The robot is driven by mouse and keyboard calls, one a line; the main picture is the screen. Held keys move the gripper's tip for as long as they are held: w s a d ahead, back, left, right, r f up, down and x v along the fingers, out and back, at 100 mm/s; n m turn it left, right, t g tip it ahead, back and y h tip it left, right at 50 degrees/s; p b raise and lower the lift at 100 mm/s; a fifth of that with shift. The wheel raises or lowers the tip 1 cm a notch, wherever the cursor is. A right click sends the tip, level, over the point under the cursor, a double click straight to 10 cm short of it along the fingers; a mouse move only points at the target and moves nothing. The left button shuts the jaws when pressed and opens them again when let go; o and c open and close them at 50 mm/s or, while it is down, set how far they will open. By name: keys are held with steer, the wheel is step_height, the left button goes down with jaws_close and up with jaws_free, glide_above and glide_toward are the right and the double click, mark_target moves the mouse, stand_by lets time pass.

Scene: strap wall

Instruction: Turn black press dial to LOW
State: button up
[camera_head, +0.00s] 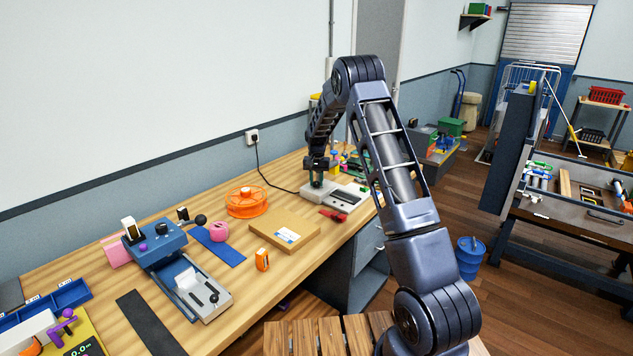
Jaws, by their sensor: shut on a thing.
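A small press with a light grey base (345,201) stands near the far end of the workbench. A dark slot shows in its top and a green-grey upright part (317,181) at its left. My gripper (317,168) reaches down onto that upright part and is shut at its top. The black press dial appears to be between the fingers, but the dark fingers and dial cannot be told apart clearly. The dial's pointer and its LOW mark cannot be read from here.
The wooden workbench (90,258) also carries an orange spool (246,202), a cardboard box (284,231), a red tool (333,215) near the front edge and a blue machine (155,241). A cable runs from a wall socket (252,137) towards the press.

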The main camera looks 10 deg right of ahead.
mark_target(316, 183)
steer(key=shift+n, duration=2)
steer(key=o, duration=1)
steer(key=shift+r, duration=0.1)
step_height(316, 183, up, 11)
steer(key=shift+f, duration=0.2)
